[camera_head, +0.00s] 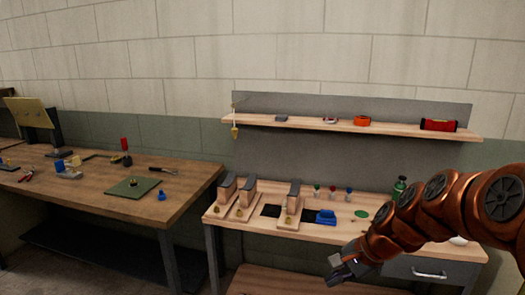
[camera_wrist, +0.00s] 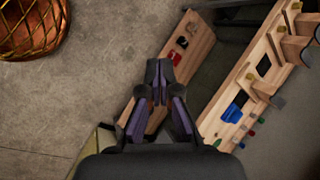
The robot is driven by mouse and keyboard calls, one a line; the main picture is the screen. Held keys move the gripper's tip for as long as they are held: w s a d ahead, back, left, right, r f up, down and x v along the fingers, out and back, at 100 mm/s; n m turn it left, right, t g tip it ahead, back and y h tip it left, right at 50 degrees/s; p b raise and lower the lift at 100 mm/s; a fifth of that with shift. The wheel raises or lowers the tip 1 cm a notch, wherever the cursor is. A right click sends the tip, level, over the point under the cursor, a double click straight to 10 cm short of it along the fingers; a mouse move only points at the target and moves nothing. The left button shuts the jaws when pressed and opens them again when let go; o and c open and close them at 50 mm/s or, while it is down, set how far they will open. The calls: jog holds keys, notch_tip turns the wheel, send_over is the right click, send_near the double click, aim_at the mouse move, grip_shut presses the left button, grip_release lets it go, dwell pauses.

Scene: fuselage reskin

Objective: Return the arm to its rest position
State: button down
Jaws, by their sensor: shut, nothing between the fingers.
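My orange-brown arm (camera_head: 420,212) reaches in from the right edge of the head view, bent downward to the left. My gripper (camera_head: 345,268) hangs in front of the right workbench's front edge, low in the picture. In the wrist view my gripper (camera_wrist: 158,80) points away with its fingertips together and nothing between them. No object is held. The rest position is not marked in either view.
A left workbench (camera_head: 100,200) holds tools.

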jog(key=s+d+n+g+h+p, duration=0.1)
jog(key=s+n+g+h, duration=0.4)
jog(key=s, duration=2.4)
jog(key=shift+r+n, duration=0.15)
jog(key=shift+n, duration=3.55)
jog(key=shift+s+d, duration=0.1)
